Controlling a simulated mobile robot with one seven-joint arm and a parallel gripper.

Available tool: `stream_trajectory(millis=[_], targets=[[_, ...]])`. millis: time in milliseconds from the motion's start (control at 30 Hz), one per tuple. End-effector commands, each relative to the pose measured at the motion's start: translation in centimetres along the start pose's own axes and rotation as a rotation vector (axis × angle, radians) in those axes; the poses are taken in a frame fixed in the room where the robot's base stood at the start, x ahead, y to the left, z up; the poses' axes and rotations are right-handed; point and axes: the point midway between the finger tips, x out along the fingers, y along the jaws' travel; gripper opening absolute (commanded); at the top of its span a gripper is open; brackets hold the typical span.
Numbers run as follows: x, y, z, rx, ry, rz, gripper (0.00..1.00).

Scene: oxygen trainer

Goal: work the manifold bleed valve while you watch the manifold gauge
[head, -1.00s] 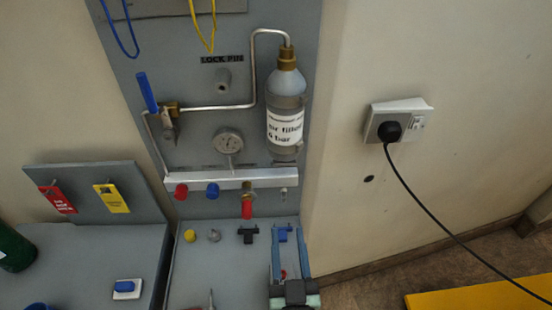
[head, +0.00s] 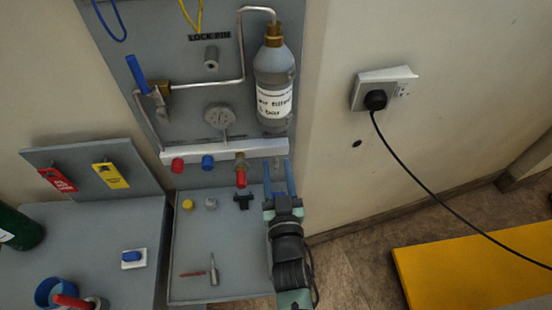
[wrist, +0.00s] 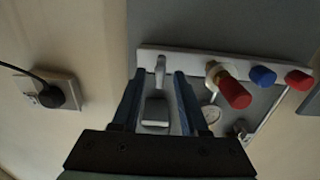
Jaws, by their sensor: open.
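The manifold (head: 205,153) is a pale bar low on the grey panel. A small metal fitting, which looks like the bleed valve, hangs at its right end; it shows in the wrist view (wrist: 160,66) with a grey block-shaped part (wrist: 155,112) below it. My gripper (head: 280,166) is open, with its blue fingers at the manifold's right end. In the wrist view my gripper (wrist: 160,76) has a finger on each side of the fitting; contact cannot be told. The round manifold gauge (head: 219,117) is above the bar, its needle too small to read.
Left of my gripper are a brass valve with a red handle (head: 241,178), a blue knob (head: 208,162) and a red knob (head: 178,165). A filter bottle (head: 274,75) hangs above. The tray (head: 225,240) below holds small parts and tools. A plugged socket (head: 384,90) is right.

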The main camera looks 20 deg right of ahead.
Motion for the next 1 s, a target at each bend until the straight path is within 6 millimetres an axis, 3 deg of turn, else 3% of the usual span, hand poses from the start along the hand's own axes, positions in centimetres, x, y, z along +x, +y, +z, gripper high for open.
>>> stream_trajectory(millis=[233,567,833,1000], targets=[[2.1,0.0,0.0,0.0,0.0,0.001,0.44],[2.4,0.0,0.0,0.0,0.0,0.0,0.44],[2.3,0.0,0.0,0.0,0.0,0.0,0.0],[2.3,0.0,0.0,-0.001,-0.001,0.0,0.0]])
